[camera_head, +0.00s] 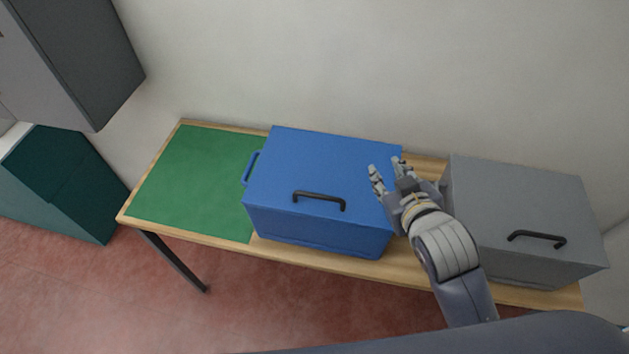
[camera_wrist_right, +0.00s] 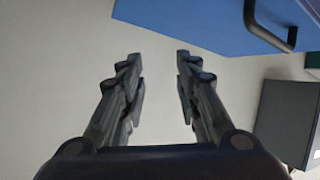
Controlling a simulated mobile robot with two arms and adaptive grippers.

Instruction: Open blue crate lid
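The blue crate (camera_head: 318,225) stands on the wooden table with its lid (camera_head: 320,165) shut. A dark bar handle (camera_head: 320,199) sits near the front edge of the lid. My right gripper (camera_head: 386,167) is at the right edge of the blue crate, beside the grey crate, with its fingers apart and nothing between them. In the right wrist view, the open fingers (camera_wrist_right: 160,55) point toward the pale wall. The blue lid (camera_wrist_right: 200,22) and its handle (camera_wrist_right: 270,28) show at the top right there, apart from the fingers. My left gripper is not in view.
A grey crate (camera_head: 520,200) with a dark lid handle (camera_head: 537,238) stands right of the blue crate. A green mat (camera_head: 195,180) lies clear on the left of the table (camera_head: 350,264). The wall is close behind. A dark grey cabinet (camera_head: 85,55) hangs at upper left.

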